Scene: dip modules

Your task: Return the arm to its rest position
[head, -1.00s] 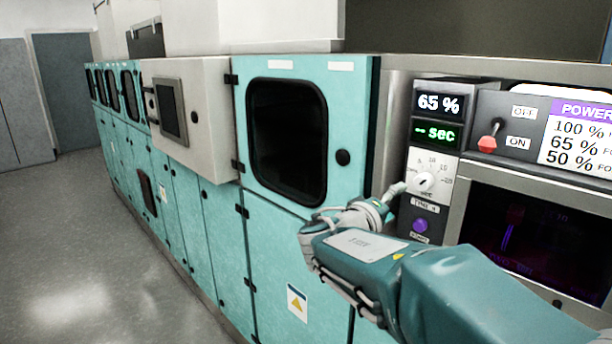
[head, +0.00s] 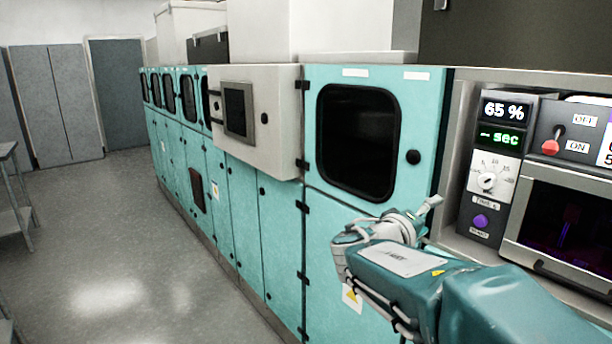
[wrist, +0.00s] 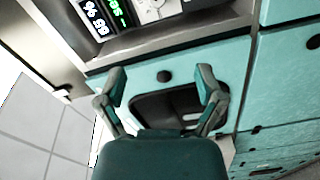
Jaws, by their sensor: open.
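My gripper (head: 432,204) is at the end of my teal arm, in the lower right of the head view, in front of the control panel's left edge. In the wrist view, its two fingers (wrist: 161,90) are spread apart with nothing between them. Behind them is a teal cabinet door with a dark window (wrist: 180,106). The arm is bent and reaches in from the lower right.
The panel has a 65 % display (head: 506,110), a dial (head: 487,181), a purple button (head: 481,221) and a red-tipped switch (head: 551,146). A teal cabinet row (head: 282,235) runs left. A grey floor (head: 110,245) lies open. A metal table (head: 14,215) stands far left.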

